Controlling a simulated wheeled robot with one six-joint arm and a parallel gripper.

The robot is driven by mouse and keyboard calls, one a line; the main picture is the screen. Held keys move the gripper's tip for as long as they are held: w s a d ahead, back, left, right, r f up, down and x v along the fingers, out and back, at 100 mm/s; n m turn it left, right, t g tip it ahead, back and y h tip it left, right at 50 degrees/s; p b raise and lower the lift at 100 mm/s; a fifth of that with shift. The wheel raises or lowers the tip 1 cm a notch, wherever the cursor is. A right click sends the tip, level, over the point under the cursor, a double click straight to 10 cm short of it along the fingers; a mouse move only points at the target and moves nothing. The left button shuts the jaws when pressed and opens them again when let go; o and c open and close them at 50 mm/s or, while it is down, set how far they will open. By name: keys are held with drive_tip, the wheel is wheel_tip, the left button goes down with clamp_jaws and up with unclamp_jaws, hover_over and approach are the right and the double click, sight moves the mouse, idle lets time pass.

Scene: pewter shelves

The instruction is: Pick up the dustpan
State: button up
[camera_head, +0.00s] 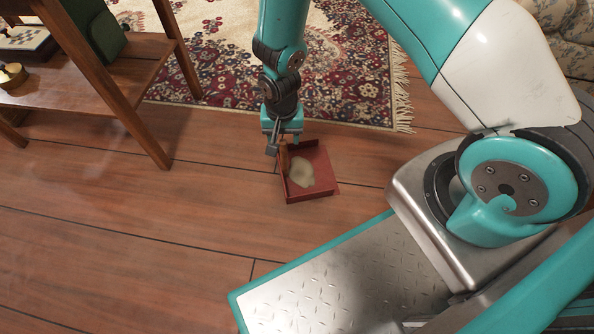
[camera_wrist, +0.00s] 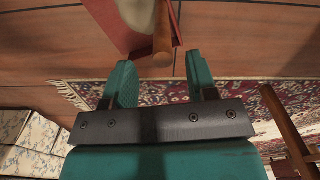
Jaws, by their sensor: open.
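The dustpan (camera_head: 325,183) is a shallow red pan lying on the wooden floor with a pale patch inside it. Its brown wooden handle (camera_head: 284,158) rises at the pan's left side, close to my gripper (camera_head: 282,143). In the wrist view, the red pan (camera_wrist: 108,18) is at the top and the handle (camera_wrist: 162,38) points toward my gripper (camera_wrist: 158,60). The two teal fingers are open, with the handle's end in line with the gap between their tips. I cannot tell whether either finger touches it. Part of the pan is out of the wrist view.
A wooden shelf unit (camera_head: 75,103) stands at the upper left, its near leg left of the dustpan. A patterned fringed rug (camera_head: 345,85) lies behind the dustpan. A floral upholstered seat (camera_head: 565,35) is at the upper right. The floor left of the dustpan is clear.

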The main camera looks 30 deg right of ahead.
wheel_tip(320, 180, down, 4)
drive_tip(key=b, duration=0.2)
drive_tip(key=shift+a+b, duration=0.1)
drive_tip(key=shift+b, duration=0.25)
drive_tip(key=shift+c, duration=0.3)
clamp_jaws()
drive_tip(key=shift+r, duration=0.1)
